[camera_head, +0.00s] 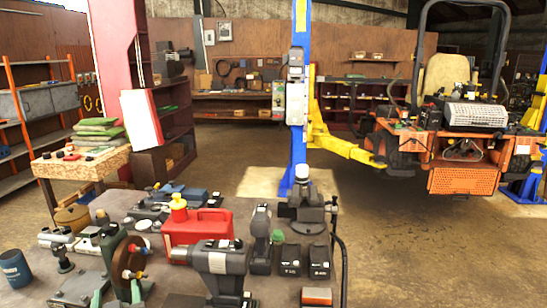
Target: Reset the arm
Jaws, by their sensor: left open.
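The bench (268,291) in front of me is crowded with tools. My left gripper does not stand out clearly from the tools at the lower left, and I cannot tell whether it touches anything. My right gripper is not in view. Beyond the bench stands the lift's blue post (300,100), with a yellow lift arm (345,148) reaching right towards an orange mower (462,160). The mower has a seat and a black roll bar.
On the bench are a red fuel can (197,228), a grey power drill (220,262), a dark vise (303,205) and a green grinder (118,255). A blue mug (15,268) is at the left edge. Open floor (400,250) lies to the right.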

